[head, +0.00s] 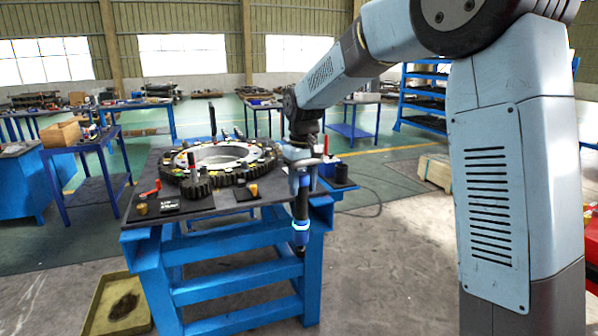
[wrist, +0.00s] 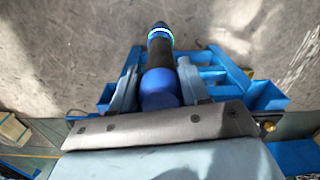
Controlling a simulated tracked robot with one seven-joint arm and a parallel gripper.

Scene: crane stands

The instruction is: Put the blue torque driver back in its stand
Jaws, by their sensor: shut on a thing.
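The blue torque driver (head: 300,226) is blue and black with a bright ring near its lower end. It hangs nearly upright from my gripper (head: 301,178), in front of the blue bench's right front corner. In the wrist view my gripper (wrist: 157,82) has a finger on each side of the driver (wrist: 160,54), shut around its body. Its round blue end faces the camera, and the ringed end points away toward the floor. A blue open box-like holder (wrist: 265,96) shows at the right in the wrist view; I cannot tell whether it is the driver's stand.
The blue bench (head: 235,276) carries a large toothed ring (head: 225,172), a red-handled tool (head: 150,190) and small brass-coloured parts. A yellowish tray (head: 117,305) lies on the floor.

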